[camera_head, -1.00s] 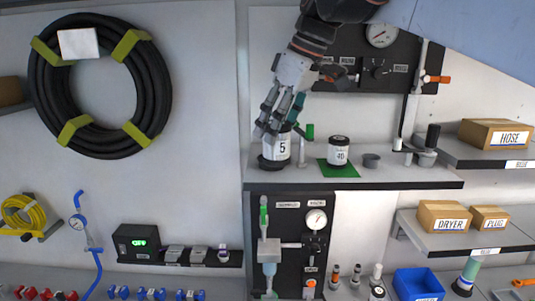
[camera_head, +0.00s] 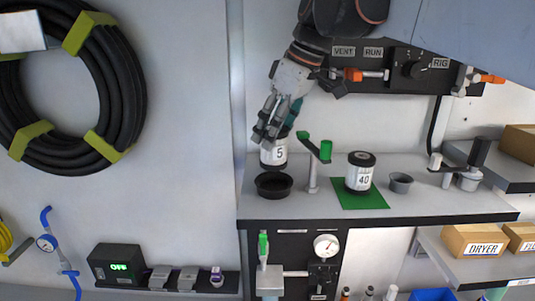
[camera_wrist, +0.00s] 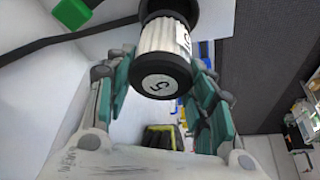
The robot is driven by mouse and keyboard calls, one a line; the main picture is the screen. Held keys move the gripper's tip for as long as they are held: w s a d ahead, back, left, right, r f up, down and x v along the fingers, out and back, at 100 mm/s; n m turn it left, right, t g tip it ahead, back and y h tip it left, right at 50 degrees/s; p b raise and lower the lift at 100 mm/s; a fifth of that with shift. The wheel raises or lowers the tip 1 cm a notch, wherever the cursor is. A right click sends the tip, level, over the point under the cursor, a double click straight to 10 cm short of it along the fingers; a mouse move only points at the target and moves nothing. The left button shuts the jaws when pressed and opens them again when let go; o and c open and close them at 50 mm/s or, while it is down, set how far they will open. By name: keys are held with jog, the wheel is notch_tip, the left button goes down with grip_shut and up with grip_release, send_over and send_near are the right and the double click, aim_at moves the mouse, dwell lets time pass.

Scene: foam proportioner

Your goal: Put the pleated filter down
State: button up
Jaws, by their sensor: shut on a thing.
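The pleated filter labelled 5 (camera_head: 274,154) is a white pleated cylinder with black end caps. My gripper (camera_head: 271,130) holds it from above, fingers around its upper part. It hangs roughly upright just above a black round cup (camera_head: 273,186), whose open mouth shows; a small gap seems to lie between them. In the wrist view the filter (camera_wrist: 163,50) sits between the fingers of my gripper (camera_wrist: 165,88), its end marked 5 facing the camera. A second filter labelled 40 (camera_head: 360,175) stands upright on a green mat (camera_head: 350,203).
The grey shelf (camera_head: 440,203) also bears a post with a green-ended arm (camera_head: 313,165), a small grey cup (camera_head: 401,182) and a clamp fixture (camera_head: 468,178) at right. Its front strip is clear. A gauge panel (camera_head: 292,250) hangs below.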

aim_at(274, 150)
jog(key=shift+s+f+p, duration=0.1)
jog(key=shift+f+p, duration=0.2)
jog(key=shift+f, duration=2.3)
jog(key=shift+f, duration=0.25)
jog(key=o, duration=1.2)
jog(key=shift+d+r, duration=0.1)
jog(key=shift+r, duration=0.4)
jog(key=b+v, duration=0.1)
jog(key=v, duration=1)
jog(key=shift+r, duration=0.2)
jog(key=shift+s+d, duration=0.1)
